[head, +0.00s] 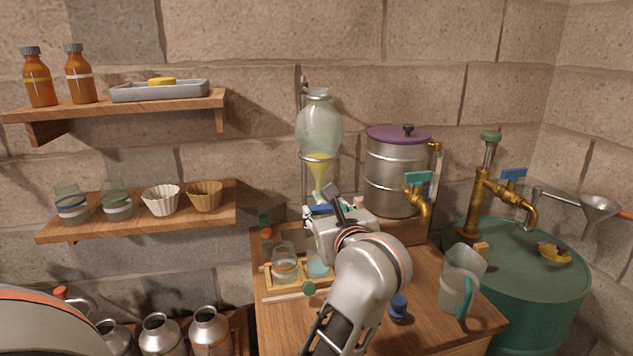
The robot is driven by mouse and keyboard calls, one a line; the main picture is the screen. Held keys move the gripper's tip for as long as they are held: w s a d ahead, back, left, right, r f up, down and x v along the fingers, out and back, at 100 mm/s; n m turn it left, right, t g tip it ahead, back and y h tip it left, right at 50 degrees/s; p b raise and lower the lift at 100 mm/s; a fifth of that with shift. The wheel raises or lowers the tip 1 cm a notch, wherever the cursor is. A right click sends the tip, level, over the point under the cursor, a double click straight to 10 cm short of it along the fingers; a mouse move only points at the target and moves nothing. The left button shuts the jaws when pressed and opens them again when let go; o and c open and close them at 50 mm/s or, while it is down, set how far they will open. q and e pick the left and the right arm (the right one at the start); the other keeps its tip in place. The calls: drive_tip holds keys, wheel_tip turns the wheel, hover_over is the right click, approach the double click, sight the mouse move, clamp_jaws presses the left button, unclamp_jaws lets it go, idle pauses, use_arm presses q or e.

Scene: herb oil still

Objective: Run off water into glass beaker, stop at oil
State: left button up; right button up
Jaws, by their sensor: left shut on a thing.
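The glass separating funnel (319,128) hangs upright on a stand at the wall. A yellow oil layer (318,172) fills its narrow lower part, and the outlet below looks pale. My left gripper (322,213) is at the funnel's lower end and shut on the stopcock, whose blue handle shows only partly; the grip itself is largely hidden. A glass beaker (317,266) stands below, partly covered by my gripper, with pale bluish liquid in it. My right gripper is not in view.
A steel pot (391,180) with a purple lid and brass tap stands right of the funnel. A jug (460,278) and blue stopper (398,304) are on the wooden table (440,333). A green drum (540,285) stands at right. Shelves (140,232) hold jars at left.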

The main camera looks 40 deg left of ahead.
use_arm(q)
drive_tip(key=o, duration=1.1)
drive_tip(key=shift+o, duration=0.2)
